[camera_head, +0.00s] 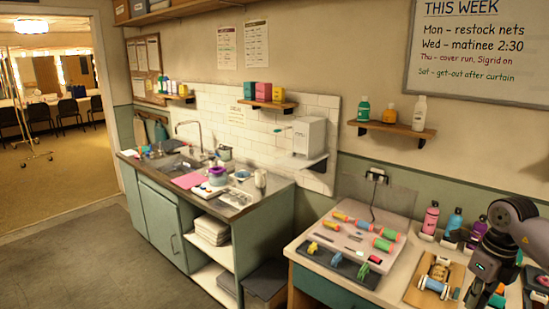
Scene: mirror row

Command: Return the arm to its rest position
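A green and orange item (497,296) shows right beside the fingertips. My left arm and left gripper are not in view.
A tan board (418,292) with a blue-and-white roller lies left of the gripper. Further left is a mat (345,238) with several coloured tools. A sink counter (262,200) is at centre; open floor (85,262) lies left.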

